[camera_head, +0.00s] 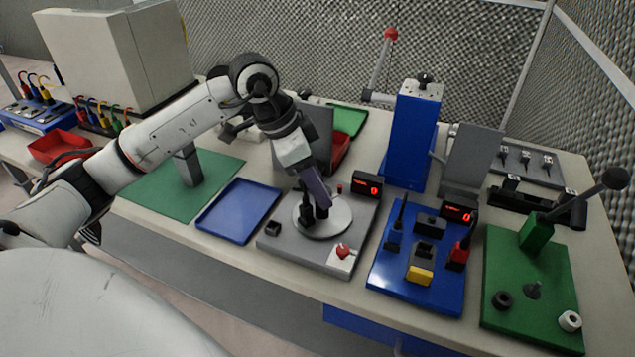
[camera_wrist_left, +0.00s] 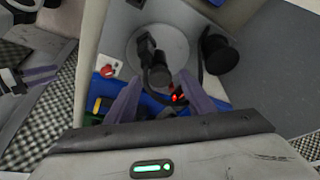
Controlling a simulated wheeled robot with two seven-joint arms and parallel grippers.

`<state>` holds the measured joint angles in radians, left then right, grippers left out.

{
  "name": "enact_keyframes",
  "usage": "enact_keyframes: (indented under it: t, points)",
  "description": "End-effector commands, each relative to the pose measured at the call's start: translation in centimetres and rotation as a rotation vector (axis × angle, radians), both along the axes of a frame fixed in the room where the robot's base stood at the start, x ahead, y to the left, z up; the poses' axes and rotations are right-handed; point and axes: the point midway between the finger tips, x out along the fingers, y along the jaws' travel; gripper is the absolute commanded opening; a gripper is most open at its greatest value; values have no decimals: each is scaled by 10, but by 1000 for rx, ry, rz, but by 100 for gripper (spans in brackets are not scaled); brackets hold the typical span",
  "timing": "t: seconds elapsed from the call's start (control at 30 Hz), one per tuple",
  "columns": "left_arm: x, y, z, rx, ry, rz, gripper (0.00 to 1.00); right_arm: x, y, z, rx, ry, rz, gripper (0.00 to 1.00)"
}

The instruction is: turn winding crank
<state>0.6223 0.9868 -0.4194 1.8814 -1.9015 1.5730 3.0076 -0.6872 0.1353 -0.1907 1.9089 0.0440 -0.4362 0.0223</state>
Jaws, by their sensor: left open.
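The winding crank is a black arm with an upright knob (camera_head: 307,205) on a round light-grey disc (camera_head: 340,224). The disc sits on a grey base plate near the table's front edge. My left gripper (camera_head: 320,203) reaches down from above, its purple fingers close to the crank and hiding part of it. In the left wrist view the crank (camera_wrist_left: 147,48) shows ahead of the fingers of my left gripper (camera_wrist_left: 160,84). The fingers are spread apart, with the crank's near end between their tips in the picture; contact cannot be told. My right gripper is out of view.
A red button (camera_head: 343,251) and a display (camera_head: 367,185) share the grey plate. A blue tray (camera_head: 238,210) lies left. Right are a blue fixture board (camera_head: 394,283) and a green board (camera_head: 510,310) with a lever. A tall blue press (camera_head: 410,140) stands behind.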

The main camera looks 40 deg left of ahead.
Motion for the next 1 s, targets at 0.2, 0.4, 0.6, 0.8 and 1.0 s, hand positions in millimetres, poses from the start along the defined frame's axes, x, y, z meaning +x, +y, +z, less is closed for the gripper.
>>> enact_keyframes:
  t: [0.2, 0.4, 0.6, 0.8, 1.0]
  points:
    - [1, -1, -4, 0, 0, -1, 49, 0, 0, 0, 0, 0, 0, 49]
    - [1, -1, -4, 0, 0, -1, 35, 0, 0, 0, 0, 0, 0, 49]
    - [1, -1, -4, 0, 0, -1, 9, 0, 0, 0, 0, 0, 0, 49]
    - [1, -1, -4, -1, 0, -9, 9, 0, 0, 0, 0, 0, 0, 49]
    - [2, 0, -3, -1, -1, -49, 9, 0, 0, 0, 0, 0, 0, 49]
